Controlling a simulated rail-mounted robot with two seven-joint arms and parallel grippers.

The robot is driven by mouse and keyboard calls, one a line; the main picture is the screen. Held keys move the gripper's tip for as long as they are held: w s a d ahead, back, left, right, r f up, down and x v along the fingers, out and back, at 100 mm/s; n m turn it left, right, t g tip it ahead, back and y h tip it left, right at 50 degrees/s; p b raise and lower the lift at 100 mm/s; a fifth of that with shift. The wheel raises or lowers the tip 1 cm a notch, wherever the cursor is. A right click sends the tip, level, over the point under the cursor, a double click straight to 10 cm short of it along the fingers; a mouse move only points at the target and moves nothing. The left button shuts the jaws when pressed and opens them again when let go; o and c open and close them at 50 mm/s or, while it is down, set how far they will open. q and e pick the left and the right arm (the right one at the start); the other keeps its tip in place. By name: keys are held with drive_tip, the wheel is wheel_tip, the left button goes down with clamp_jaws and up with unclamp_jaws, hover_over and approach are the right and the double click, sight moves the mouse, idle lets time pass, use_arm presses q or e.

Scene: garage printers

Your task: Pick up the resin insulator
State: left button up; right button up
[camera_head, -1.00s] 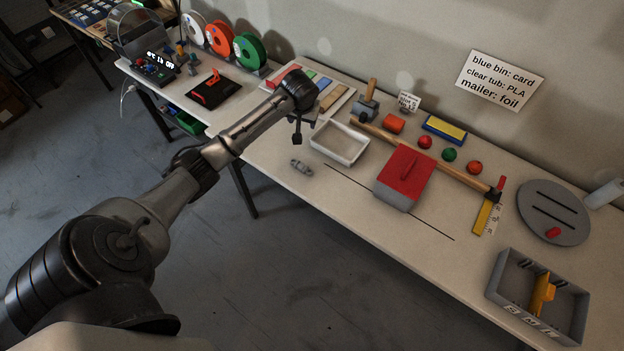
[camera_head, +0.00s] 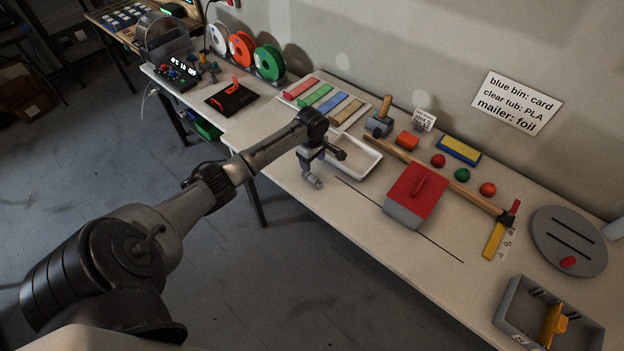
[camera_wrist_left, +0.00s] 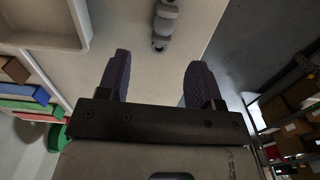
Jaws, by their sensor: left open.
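The resin insulator appears to be a small grey ribbed piece (camera_head: 314,181) lying on the light table near its front edge. In the left wrist view the insulator (camera_wrist_left: 163,22) lies beyond the fingertips, near the top of the picture and roughly in line with the gap. My left gripper (camera_head: 324,158) is over the table just behind the insulator in the head view. Its two dark fingers (camera_wrist_left: 159,64) are apart with nothing between them, and it does not hold the insulator. My right gripper is not in view.
A white tray (camera_head: 371,168) stands right beside the left gripper. A grey box with a red lid (camera_head: 416,191) is further right. A hammer with a long wooden handle (camera_head: 455,187) lies behind it. Coloured bars (camera_head: 318,95) lie at the back left. Table around the insulator is clear.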

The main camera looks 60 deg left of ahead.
sight(312, 176)
use_arm(q)
wheel_tip(312, 176, down, 3)
drive_tip(key=shift+f, duration=0.15)
drive_tip(key=shift+s+d+f+b, duration=0.15)
drive_tip(key=shift+f+b, duration=0.2)
drive_tip(key=shift+f, duration=1)
drive_tip(key=shift+d+f+b, duration=0.1)
drive_tip(key=shift+f+b, duration=0.2)
drive_tip(key=shift+f, duration=1)
drive_tip(key=c, duration=1)
drive_tip(key=shift+r, duration=0.1)
